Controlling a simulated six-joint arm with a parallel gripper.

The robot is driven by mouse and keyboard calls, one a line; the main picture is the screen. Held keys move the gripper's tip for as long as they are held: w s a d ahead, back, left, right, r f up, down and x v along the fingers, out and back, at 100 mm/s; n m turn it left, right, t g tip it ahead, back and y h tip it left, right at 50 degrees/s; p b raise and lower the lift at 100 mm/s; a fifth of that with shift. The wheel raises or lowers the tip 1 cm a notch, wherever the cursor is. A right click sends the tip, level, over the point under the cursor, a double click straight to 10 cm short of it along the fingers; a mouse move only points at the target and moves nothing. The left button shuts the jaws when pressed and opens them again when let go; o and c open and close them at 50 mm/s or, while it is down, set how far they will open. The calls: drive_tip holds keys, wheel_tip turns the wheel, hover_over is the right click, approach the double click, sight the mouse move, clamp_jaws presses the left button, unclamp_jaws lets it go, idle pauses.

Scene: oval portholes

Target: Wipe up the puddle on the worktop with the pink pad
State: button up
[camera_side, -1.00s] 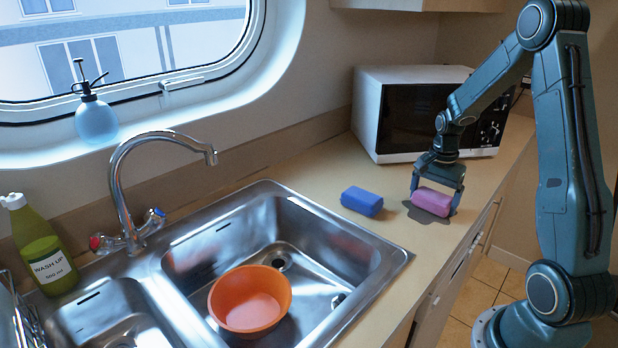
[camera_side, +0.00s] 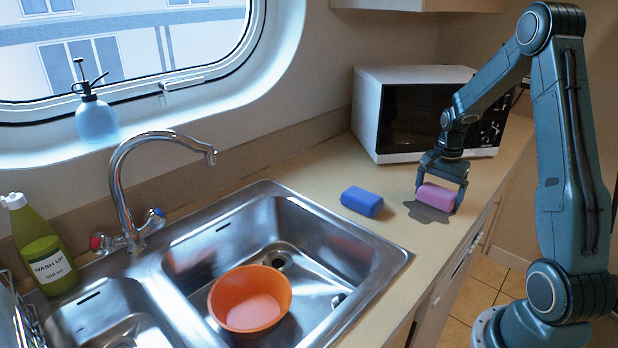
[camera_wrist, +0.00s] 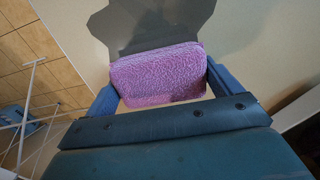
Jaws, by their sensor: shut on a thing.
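The pink pad (camera_side: 436,196) is between the fingers of my gripper (camera_side: 441,194), which is shut on it. The pad is at the worktop, over the far part of the puddle; I cannot tell whether it touches the surface. The puddle (camera_side: 425,214) is a dark grey, irregular patch on the beige worktop (camera_side: 385,240). It shows mostly on the near side of the pad. In the wrist view the pink pad (camera_wrist: 158,75) sits between both fingers, with the grey puddle (camera_wrist: 150,25) beyond it. Part of the puddle may be hidden under the pad.
A blue pad (camera_side: 362,201) lies just left of the puddle. A white microwave (camera_side: 368,112) stands behind my gripper. The steel sink (camera_side: 300,225), with an orange bowl (camera_side: 250,298) in it, is to the left. The worktop's front edge (camera_side: 462,240) is close on the right.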

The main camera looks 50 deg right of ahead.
sight(420, 220)
drive_tip(key=shift+a, duration=2.5)
drive_tip(key=shift+a, duration=0.45)
drive_tip(key=shift+a+f, duration=0.15)
drive_tip(key=shift+a, duration=2)
drive_tip(key=shift+s, duration=0.1)
drive_tip(key=shift+d, duration=1.3)
drive_tip(key=shift+c, duration=0.3)
drive_tip(key=shift+d, duration=1.35)
